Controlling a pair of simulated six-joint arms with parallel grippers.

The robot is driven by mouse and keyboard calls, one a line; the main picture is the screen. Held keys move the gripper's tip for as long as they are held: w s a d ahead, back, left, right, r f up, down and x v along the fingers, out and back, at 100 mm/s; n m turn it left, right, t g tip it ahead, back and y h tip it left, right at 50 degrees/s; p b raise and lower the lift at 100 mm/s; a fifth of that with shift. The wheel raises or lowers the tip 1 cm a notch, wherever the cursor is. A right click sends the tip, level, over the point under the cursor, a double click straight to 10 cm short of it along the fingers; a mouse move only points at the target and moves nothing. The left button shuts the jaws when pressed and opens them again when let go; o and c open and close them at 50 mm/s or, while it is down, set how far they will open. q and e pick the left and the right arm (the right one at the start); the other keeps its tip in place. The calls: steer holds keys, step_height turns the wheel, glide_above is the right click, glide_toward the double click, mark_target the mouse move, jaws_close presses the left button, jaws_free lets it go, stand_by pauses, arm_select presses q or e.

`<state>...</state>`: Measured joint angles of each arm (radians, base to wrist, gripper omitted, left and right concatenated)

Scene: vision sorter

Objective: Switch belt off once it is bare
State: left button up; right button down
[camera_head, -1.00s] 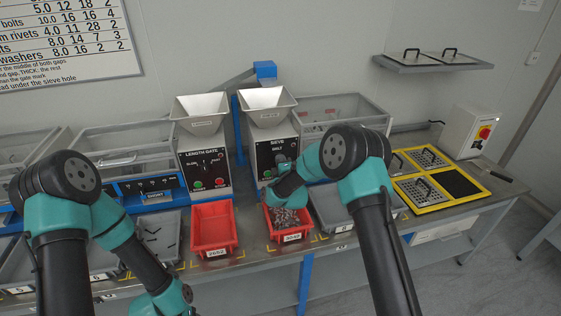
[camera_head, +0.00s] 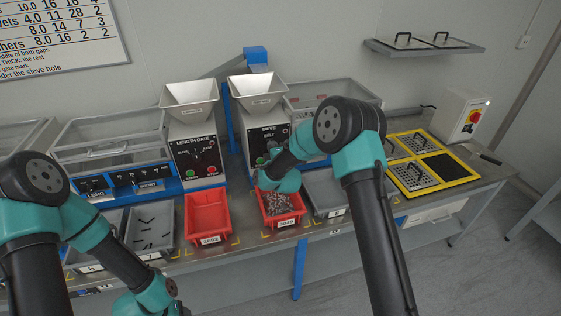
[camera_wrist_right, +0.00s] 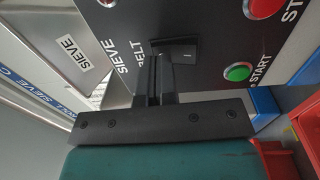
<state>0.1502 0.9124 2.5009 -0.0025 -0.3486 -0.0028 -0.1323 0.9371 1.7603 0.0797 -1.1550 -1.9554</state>
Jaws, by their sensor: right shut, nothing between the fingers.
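The sieve machine's black panel (camera_head: 271,136) stands behind the right red bin, under a white hopper (camera_head: 257,92). In the right wrist view, a black switch piece (camera_wrist_right: 186,48) is on this panel beside the word BELT. My right gripper (camera_wrist_right: 160,75) is shut and empty, with its fingertips right at the switch piece; I cannot tell if they touch. In the head view its wrist (camera_head: 278,180) is in front of the panel and hides part of it. My left arm reaches down at lower left; its gripper is out of frame. I cannot make out the belt's surface.
A green START button (camera_wrist_right: 238,71) and a red button (camera_wrist_right: 264,7) sit close to my right gripper. The right red bin (camera_head: 283,219) holds many small parts; the left red bin (camera_head: 208,215) looks empty. A length gate machine (camera_head: 197,158) stands left.

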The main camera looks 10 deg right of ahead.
arm_select(q)
steer(key=shift+w+d, duration=0.15)
steer(key=shift+d, duration=0.1)
arm_select(e)
steer(key=s+r, duration=0.1)
steer(key=s, duration=1.1)
steer(key=shift+s+d+r, duration=0.15)
steer(key=shift+s+d, duration=0.25)
